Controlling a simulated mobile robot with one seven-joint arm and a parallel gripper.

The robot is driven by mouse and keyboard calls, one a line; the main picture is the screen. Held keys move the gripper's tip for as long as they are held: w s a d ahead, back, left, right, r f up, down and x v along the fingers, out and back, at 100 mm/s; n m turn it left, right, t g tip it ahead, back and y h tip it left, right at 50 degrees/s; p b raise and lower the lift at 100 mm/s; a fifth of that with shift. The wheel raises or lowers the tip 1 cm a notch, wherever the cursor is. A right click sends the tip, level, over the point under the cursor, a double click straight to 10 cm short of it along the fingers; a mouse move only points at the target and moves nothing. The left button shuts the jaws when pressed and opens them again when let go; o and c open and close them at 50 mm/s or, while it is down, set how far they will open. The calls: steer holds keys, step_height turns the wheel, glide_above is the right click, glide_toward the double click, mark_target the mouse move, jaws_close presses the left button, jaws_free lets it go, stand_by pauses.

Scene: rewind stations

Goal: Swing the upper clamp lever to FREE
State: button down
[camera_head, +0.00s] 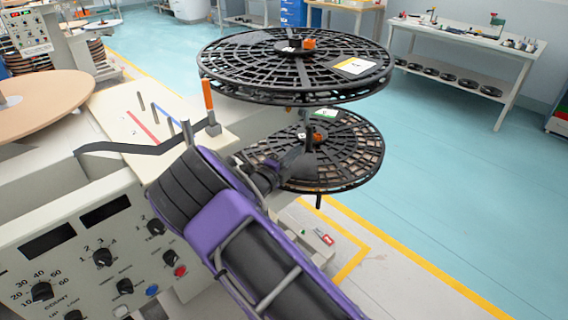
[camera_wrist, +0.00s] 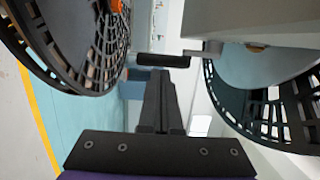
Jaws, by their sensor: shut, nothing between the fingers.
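The upper reel (camera_head: 240,62) is a black slotted disc with an orange lever-like piece (camera_head: 309,44) on its hub; no FREE mark is legible. The lower reel (camera_head: 352,160) has a similar orange piece (camera_head: 318,137) at its hub. My gripper (camera_head: 298,152) reaches in below the upper reel, near the lower reel's hub; its tips are hard to make out there. In the wrist view my gripper (camera_wrist: 161,76) shows its fingers together and empty. A dark bar (camera_wrist: 163,60) on a grey arm lies close past the tips; I cannot tell whether they touch.
The machine's control panel (camera_head: 85,255) with knobs is at lower left. A slim post with an orange top (camera_head: 208,95) and thin pegs stands left of the reels. A tan disc (camera_head: 40,108) lies farther left. The blue floor (camera_head: 445,185) on the right is clear.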

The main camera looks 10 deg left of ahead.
mark_target(307, 142)
steer(key=shift+x, duration=1.9)
steer(key=shift+f, duration=0.15)
